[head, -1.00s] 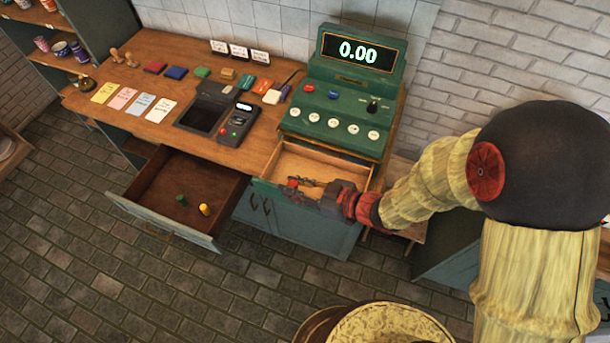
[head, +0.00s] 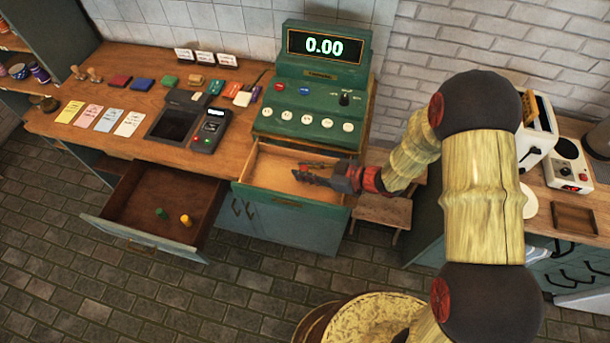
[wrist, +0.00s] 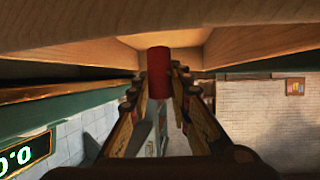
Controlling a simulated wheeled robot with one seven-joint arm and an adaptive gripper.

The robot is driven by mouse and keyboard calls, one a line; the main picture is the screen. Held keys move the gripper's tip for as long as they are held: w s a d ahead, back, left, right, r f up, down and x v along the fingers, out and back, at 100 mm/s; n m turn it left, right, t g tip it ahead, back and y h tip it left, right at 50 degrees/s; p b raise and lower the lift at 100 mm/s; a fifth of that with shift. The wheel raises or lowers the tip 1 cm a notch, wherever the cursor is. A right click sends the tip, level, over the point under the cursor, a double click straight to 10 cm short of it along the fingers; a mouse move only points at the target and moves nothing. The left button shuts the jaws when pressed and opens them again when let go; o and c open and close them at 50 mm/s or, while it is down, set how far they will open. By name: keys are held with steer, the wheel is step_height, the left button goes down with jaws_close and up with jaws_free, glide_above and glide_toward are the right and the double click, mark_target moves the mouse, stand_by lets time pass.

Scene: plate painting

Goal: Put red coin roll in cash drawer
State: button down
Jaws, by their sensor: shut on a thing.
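The red coin roll (wrist: 158,72) shows in the wrist view, held between the two fingertips of my gripper (wrist: 158,80). Its far end appears close to the wooden inside of the drawer, but I cannot tell if they touch. In the head view the roll cannot be made out. The cash drawer (head: 262,172) stands open below the green cash register (head: 318,95), with a pale wooden inside. In the head view my gripper (head: 300,173) reaches into the drawer's space from the right.
A second, darker drawer (head: 135,205) stands open at the left, with a green roll (head: 161,213) and a yellow roll (head: 186,219) inside. A card terminal (head: 208,132) and several stamps and notes lie on the counter. A small stool (head: 382,212) stands right of the cash drawer.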

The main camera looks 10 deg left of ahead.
steer(key=shift+w+d+f, duration=0.1)
steer(key=shift+w+f, duration=0.05)
steer(key=shift+f, duration=1.5)
steer(key=shift+f+b, duration=0.1)
steer(key=shift+b, duration=0.2)
steer(key=c, duration=1.7)
jaws_free()
steer(key=shift+o, duration=0.3)
steer(key=shift+r, duration=0.2)
steer(key=p+v, duration=0.1)
steer(key=v, duration=1.1)
steer(key=shift+f, duration=0.15)
